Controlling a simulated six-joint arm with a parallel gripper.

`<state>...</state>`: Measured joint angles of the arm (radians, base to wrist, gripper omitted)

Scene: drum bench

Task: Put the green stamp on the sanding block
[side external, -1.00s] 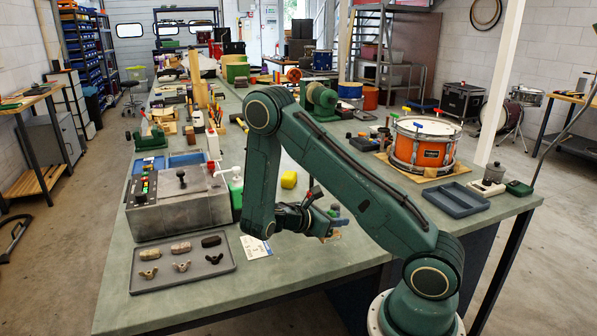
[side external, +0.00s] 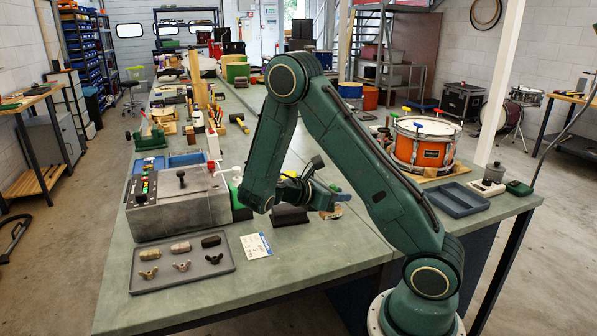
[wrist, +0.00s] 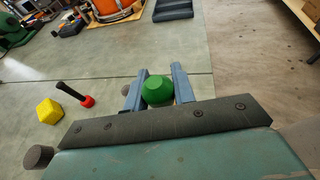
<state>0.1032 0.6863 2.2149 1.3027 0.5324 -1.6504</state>
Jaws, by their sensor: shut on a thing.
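My gripper (wrist: 157,88) is shut on the green stamp, whose rounded green head (wrist: 157,90) sits between the two blue fingers in the wrist view. The fingers also show in the side view at the gripper (side external: 338,198), above the bench near its front edge, to the right of the control box. The stamp itself is hard to make out there. A small tan piece (side external: 331,212) shows just under the fingers; I cannot tell whether it is part of the held thing. I cannot pick out the sanding block with certainty.
A grey tray (side external: 183,270) with small parts, a white card (side external: 256,246), a control box (side external: 178,205) and an orange drum (side external: 420,150) are on the bench.

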